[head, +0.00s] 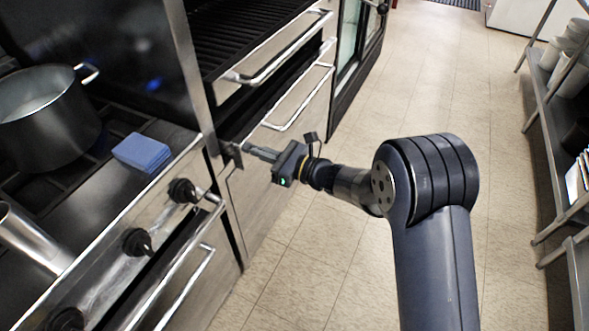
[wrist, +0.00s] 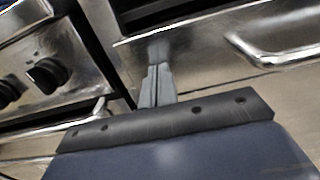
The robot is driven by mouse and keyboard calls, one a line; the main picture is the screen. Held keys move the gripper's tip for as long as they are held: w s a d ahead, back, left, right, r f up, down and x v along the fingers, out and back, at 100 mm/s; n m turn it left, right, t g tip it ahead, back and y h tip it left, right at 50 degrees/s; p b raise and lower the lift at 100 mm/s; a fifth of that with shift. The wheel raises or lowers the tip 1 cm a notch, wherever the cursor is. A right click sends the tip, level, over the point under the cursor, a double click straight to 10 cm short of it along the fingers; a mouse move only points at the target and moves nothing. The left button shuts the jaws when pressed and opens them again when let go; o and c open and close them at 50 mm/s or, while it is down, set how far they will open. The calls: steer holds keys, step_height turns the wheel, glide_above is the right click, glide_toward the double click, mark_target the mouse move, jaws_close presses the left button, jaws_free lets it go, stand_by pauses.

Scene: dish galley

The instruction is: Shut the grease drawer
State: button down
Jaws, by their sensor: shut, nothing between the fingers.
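The drawer under the grill, which I take for the grease drawer, has a steel front (head: 285,112) with a bar handle (head: 300,99). A dark gap shows behind its top edge, so it stands partly out. My gripper (head: 242,154) is shut and empty, its fingertips at the left end of this front. In the wrist view the shut fingers (wrist: 157,72) point at the steel front (wrist: 195,50), left of its handle (wrist: 270,45). They look very close to it or touching; I cannot tell which.
Left is a range with black knobs (head: 183,190), a pot (head: 45,115) and a blue sponge (head: 142,152). Another drawer below the knobs has a bar handle (head: 187,285) and a dark gap above. A rack (head: 548,100) stands right. The tiled floor (head: 440,90) between is clear.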

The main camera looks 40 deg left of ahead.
mark_target(248, 146)
steer(key=b+x, duration=0.1)
steer(key=x, duration=0.4)
steer(key=shift+s+a+r, duration=0.1)
steer(key=shift+a+r, duration=0.05)
steer(key=shift+r, duration=0.1)
steer(key=shift+w+d+f, duration=0.2)
steer(key=shift+w+d, duration=0.1)
steer(key=shift+d, duration=0.15)
steer(key=v, duration=1.3)
steer(key=shift+d, duration=0.15)
